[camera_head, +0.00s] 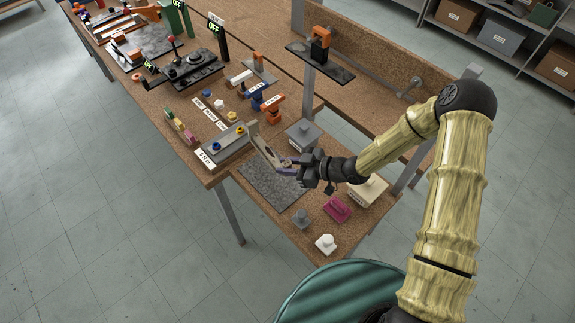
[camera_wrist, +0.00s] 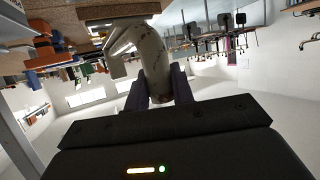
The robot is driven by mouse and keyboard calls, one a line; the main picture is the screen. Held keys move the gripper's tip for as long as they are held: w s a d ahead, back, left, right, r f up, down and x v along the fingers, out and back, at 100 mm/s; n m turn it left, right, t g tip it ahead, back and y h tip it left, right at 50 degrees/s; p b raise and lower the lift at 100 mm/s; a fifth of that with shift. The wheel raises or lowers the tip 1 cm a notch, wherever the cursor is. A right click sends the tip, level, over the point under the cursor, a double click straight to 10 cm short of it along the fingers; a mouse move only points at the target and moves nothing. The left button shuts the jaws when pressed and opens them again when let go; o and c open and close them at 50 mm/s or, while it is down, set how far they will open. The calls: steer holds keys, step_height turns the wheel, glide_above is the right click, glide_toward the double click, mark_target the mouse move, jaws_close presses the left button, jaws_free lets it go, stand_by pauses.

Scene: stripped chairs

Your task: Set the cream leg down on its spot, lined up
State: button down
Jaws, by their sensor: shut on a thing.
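My gripper (camera_head: 287,165) is shut on the cream leg (camera_head: 264,148) and holds it tilted above the workbench, over the far edge of a speckled grey mat (camera_head: 262,190). In the wrist view the cream leg (camera_wrist: 150,58) is a bent piece, with its lower part between the two dark purple fingers of my gripper (camera_wrist: 160,92). The gap between leg and surface is hard to judge. No marked spot for the leg can be made out clearly.
A grey tray (camera_head: 222,152) with a yellow and a blue part lies left of the leg. A grey block (camera_head: 303,132) stands behind my gripper. A magenta block (camera_head: 337,208), a white knobbed piece (camera_head: 326,243) and a cream box (camera_head: 368,190) sit on the near right bench.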

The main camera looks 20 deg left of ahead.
steer(key=shift+w, duration=0.1)
steer(key=shift+f+b, duration=0.25)
steer(key=shift+b, duration=0.15)
steer(key=shift+w+d+f+b, duration=0.1)
steer(key=shift+d+f+b, duration=0.1)
steer(key=shift+f+b, duration=0.35)
steer(key=f+b, duration=0.1)
steer(key=f, duration=0.1)
steer(key=f+b, duration=0.1)
steer(key=shift+s+a+f+b, duration=0.2)
steer(key=shift+s+b, duration=0.05)
steer(key=shift+b, duration=0.1)
steer(key=shift+w+d+f+b, duration=0.1)
steer(key=shift+w+f+b, duration=0.05)
steer(key=shift+f+b, duration=1.6)
steer(key=shift+f+b, duration=0.3)
steer(key=shift+f, duration=0.45)
steer(key=c, duration=1.1)
jaws_free()
